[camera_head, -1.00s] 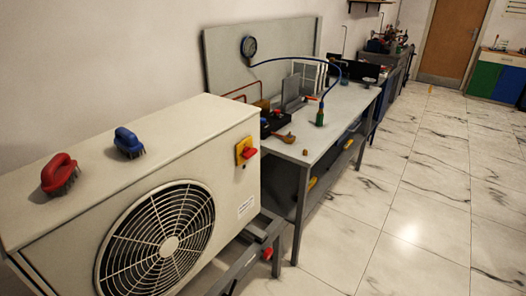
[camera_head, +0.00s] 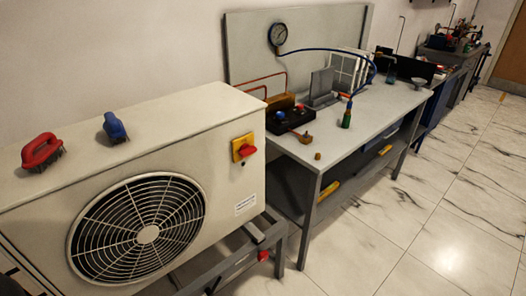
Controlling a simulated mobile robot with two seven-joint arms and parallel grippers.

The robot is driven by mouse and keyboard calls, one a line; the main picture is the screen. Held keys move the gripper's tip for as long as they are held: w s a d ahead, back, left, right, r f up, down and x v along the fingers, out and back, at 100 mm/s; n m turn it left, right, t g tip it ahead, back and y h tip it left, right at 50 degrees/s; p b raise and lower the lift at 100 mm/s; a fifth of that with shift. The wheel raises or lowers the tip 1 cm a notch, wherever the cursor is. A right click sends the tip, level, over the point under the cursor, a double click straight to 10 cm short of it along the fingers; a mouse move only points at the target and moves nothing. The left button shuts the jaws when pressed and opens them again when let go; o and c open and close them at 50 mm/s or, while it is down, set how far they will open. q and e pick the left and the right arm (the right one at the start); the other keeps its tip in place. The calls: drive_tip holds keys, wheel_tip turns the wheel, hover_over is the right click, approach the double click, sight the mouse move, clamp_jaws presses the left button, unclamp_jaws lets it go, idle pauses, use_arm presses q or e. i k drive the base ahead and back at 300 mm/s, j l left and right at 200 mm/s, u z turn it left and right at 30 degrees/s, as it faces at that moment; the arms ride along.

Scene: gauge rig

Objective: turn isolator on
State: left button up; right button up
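The isolator (camera_head: 243,148) is a yellow plate with a red rotary handle. It sits on the front of the beige outdoor unit (camera_head: 225,190), near its upper right corner, above a small white label. The red handle lies roughly sideways, tilted slightly; its on or off marking is too small to read. Neither of my grippers shows in the head view.
A workbench (camera_head: 385,118) with a gauge (camera_head: 277,34), blue hose and small green bottle (camera_head: 347,116) stands to the right. The tiled floor (camera_head: 420,220) in front is clear.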

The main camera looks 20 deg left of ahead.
sight(245, 150)
drive_tip(key=i+l, duration=0.1)
drive_tip(key=l, duration=0.2)
drive_tip(key=i+l+u, duration=0.1)
drive_tip(key=l, duration=0.2)
drive_tip(key=i+l, duration=0.15)
drive_tip(key=l, duration=0.15)
drive_tip(key=i+l+u, duration=0.1)
drive_tip(key=l, duration=0.25)
